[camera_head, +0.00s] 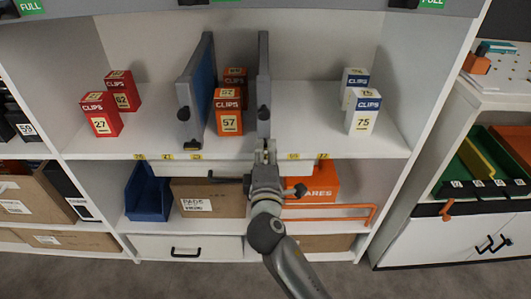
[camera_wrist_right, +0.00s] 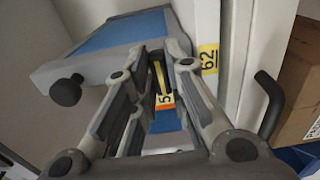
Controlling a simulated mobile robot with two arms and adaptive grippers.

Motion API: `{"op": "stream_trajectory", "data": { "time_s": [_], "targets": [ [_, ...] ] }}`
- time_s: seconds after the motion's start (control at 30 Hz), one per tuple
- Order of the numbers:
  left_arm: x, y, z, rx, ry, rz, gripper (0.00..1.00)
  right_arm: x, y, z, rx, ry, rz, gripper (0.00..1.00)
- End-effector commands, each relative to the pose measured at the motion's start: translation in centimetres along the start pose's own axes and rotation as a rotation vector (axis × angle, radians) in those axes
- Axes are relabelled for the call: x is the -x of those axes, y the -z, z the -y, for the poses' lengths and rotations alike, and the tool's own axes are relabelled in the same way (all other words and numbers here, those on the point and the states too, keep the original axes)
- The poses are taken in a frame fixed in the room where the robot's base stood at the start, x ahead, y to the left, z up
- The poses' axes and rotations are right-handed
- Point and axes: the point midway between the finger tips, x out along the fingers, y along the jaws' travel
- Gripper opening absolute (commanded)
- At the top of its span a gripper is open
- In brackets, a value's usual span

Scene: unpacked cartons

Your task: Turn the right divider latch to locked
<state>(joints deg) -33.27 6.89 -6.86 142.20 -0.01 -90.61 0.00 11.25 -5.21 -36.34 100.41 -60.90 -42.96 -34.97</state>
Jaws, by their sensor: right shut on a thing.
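The right divider (camera_head: 263,78) stands upright on the shelf, a grey panel with a dark knob on its front edge. My right gripper (camera_head: 265,150) is at the foot of this front edge, level with the shelf lip. Its fingers (camera_wrist_right: 160,70) are close together and shut on the right divider latch; the fingers hide most of the held part. The wrist view also shows a grey and blue divider (camera_wrist_right: 115,42) with a black knob (camera_wrist_right: 66,90); I cannot tell which divider this is. My left gripper is not in view.
The left divider (camera_head: 197,95) stands to the left, with orange clip boxes (camera_head: 228,112) between. Red boxes (camera_head: 102,115) stand left and white boxes (camera_head: 363,111) right. Below are a blue bin (camera_head: 148,192), a carton (camera_head: 208,197) and an orange box (camera_head: 316,186).

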Motion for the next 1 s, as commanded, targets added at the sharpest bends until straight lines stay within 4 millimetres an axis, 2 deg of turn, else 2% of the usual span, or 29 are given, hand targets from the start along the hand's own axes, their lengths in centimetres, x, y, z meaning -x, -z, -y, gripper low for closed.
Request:
{"op": "stream_trajectory", "data": {
  "time_s": [0.57,0.6,0.73,1.0],
  "targets": [
    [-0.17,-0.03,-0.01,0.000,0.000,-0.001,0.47,0.01,-0.01,0.08,-0.033,0.002,0.000,0.00],
    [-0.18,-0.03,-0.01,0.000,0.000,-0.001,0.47,0.01,-0.01,0.09,-0.033,0.002,0.000,0.18],
    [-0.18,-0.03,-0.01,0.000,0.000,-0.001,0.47,0.01,0.00,0.08,-0.032,0.002,0.000,0.35],
    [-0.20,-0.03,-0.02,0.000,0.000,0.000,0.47,0.01,0.01,0.04,-0.030,0.001,0.000,0.36]
  ]
}}
